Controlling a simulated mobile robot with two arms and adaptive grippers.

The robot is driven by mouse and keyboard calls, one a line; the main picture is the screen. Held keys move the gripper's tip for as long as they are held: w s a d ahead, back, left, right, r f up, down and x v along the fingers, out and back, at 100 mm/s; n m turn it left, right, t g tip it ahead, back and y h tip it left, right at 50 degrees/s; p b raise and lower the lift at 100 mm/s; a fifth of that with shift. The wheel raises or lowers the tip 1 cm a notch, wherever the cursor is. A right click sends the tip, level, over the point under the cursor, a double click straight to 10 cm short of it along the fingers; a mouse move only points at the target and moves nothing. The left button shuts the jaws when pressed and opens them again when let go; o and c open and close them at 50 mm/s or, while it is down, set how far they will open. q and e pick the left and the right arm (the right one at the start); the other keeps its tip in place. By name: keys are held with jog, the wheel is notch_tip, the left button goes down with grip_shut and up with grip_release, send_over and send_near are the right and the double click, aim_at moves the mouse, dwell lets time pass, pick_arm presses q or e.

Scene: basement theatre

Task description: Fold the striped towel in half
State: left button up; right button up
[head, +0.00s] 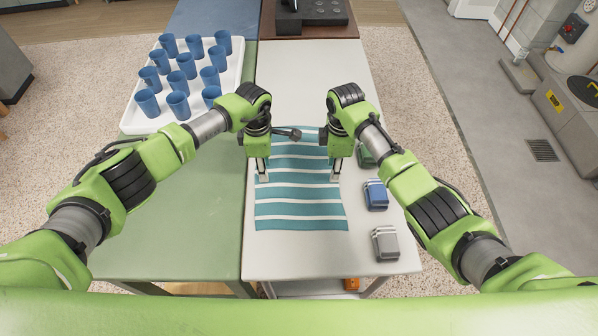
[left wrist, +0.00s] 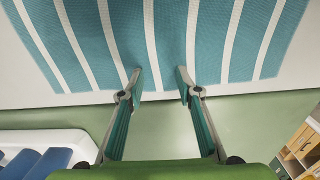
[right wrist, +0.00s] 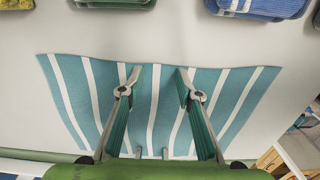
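The striped towel (head: 300,208), teal and white, lies flat and spread out on the white table (head: 285,258). My left gripper (head: 262,178) is over the towel's left edge. In the left wrist view its two fingertips (left wrist: 159,74) stand apart with towel visible between them and nothing clamped. My right gripper (head: 336,178) is above the towel's right edge. In the right wrist view its fingertips (right wrist: 158,76) are apart, with the flat towel (right wrist: 205,105) showing between them. My arms hide part of the towel's far end.
Folded cloths lie right of the towel: a green one (head: 366,157), a blue one (head: 376,194) and a grey one (head: 385,243). A white tray (head: 128,124) with several blue cups stands at the far left. The green table (head: 180,230) is bare in front of it.

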pick_arm(q)
jog(key=shift+f, duration=0.15)
grip_shut()
pick_arm(e)
jog(key=shift+f, duration=0.2)
grip_shut()
pick_arm(q)
jog(key=shift+s+f, duration=0.1)
jog(key=shift+s, duration=0.05)
pick_arm(e)
jog(key=shift+s, duration=0.15)
dwell(0.3)
